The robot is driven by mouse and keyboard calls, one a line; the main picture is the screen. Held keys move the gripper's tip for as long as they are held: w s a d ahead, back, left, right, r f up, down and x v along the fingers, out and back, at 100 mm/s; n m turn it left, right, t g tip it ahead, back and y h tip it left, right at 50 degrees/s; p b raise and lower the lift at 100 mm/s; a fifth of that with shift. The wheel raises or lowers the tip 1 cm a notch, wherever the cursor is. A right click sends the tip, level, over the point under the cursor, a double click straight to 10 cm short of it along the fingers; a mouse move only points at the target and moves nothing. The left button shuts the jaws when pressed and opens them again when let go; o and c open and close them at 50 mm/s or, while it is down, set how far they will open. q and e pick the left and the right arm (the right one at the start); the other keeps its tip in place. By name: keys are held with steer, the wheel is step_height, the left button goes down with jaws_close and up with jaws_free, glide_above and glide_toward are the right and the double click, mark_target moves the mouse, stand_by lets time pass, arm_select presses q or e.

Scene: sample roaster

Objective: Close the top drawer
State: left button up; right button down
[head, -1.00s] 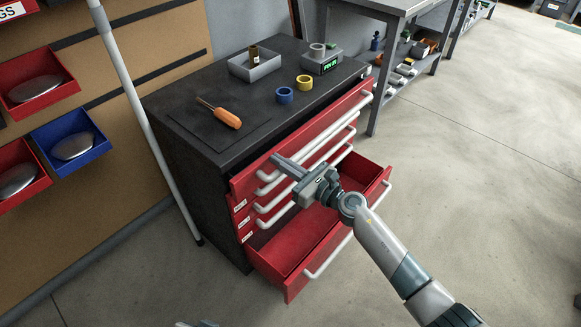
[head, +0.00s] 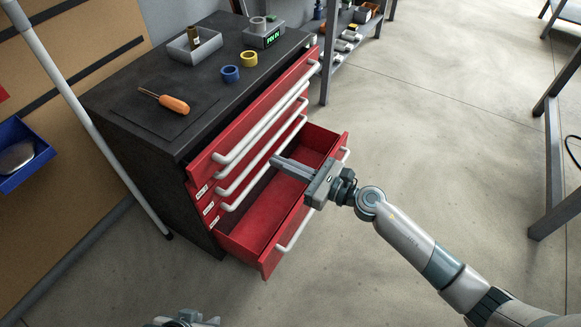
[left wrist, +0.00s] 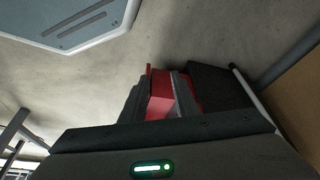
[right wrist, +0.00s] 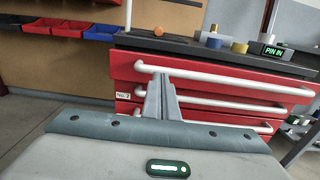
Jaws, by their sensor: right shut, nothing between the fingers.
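The top drawer (head: 252,112) of the dark cabinet has a red front and a long white handle (head: 265,122). It stands a little way out, with a narrow dark gap behind its front. It also shows in the right wrist view (right wrist: 220,67). My right gripper (head: 275,160) is shut and empty, in front of the cabinet and apart from the top handle. In the head view its fingers overlap the open bottom drawer. My left gripper (head: 185,318) is at the bottom edge of the head view. In the left wrist view its fingers (left wrist: 158,88) are apart.
The red bottom drawer (head: 250,222) is pulled far out and empty. The cabinet top (head: 150,95) carries a screwdriver (head: 165,101), tape rolls (head: 230,74), a grey bin (head: 190,48) and a display box (head: 264,36). A white pole (head: 85,115) leans left.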

arm_select(q)
steer(key=shift+s+d, duration=0.2)
steer(key=shift+d, duration=0.15)
arm_select(e)
steer(key=v, duration=0.2)
steer(key=shift+s+d, duration=0.15)
steer(key=shift+d, duration=0.05)
arm_select(q)
steer(key=shift+c, duration=0.4)
